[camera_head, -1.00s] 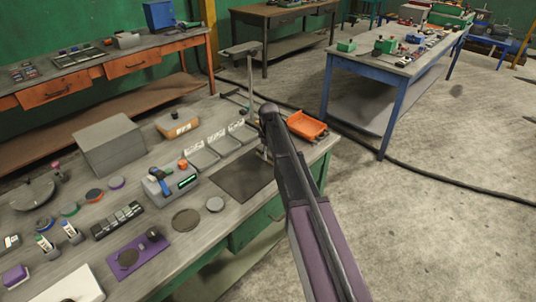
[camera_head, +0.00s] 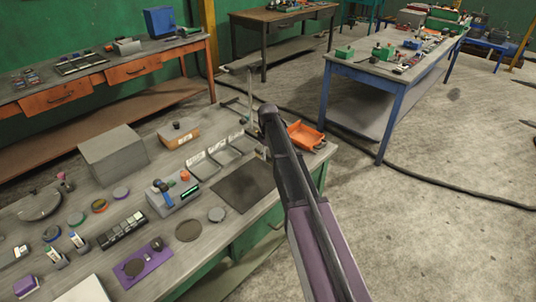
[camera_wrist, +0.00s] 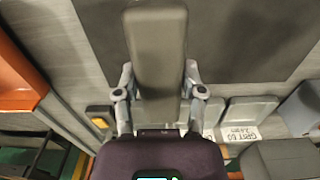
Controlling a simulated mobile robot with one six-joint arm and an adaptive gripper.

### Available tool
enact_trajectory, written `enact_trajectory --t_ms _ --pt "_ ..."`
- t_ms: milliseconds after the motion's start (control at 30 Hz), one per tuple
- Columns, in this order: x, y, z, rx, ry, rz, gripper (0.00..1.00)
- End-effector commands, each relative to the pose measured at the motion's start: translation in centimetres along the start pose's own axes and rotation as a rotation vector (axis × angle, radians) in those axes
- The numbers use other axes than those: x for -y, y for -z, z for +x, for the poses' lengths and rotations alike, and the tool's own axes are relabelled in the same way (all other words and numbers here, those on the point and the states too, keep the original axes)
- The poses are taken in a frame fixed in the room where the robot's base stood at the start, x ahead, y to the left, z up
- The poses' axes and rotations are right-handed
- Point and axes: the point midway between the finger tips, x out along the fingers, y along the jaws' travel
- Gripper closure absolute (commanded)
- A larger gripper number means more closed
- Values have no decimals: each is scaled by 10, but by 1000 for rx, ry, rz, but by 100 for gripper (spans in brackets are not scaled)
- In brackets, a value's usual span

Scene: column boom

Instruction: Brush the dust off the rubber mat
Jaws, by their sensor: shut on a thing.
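The dark rubber mat (camera_head: 243,187) lies flat near the front right edge of the near workbench. It also fills the upper right of the wrist view (camera_wrist: 225,30). My gripper (camera_wrist: 158,78) is shut on a long dark grey block, which I take to be the brush (camera_wrist: 157,45). Its bristles are not visible. The brush overlaps the mat's left part in the wrist view; I cannot tell whether it touches. In the head view my arm hides most of the gripper and brush, near the mat's right side. I cannot make out dust on the mat.
An orange tray (camera_head: 305,135) sits at the bench's right end. Several open grey bins (camera_head: 228,150) stand behind the mat, with a thin post (camera_head: 250,100) beyond. A grey device (camera_head: 172,196) and discs (camera_head: 189,230) lie left of the mat.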

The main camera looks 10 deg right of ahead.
Motion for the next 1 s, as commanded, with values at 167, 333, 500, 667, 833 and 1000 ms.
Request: enact_trajectory --t_ms 167,333,500,667,833,1000 --pt "0 0 -7 0 0 0 99" --pt "0 0 -6 0 0 0 99" --pt "0 0 -7 0 0 0 99" --pt "0 0 -14 0 0 0 99" --pt "0 0 -27 0 0 0 99" --pt "0 0 -36 0 0 0 99"
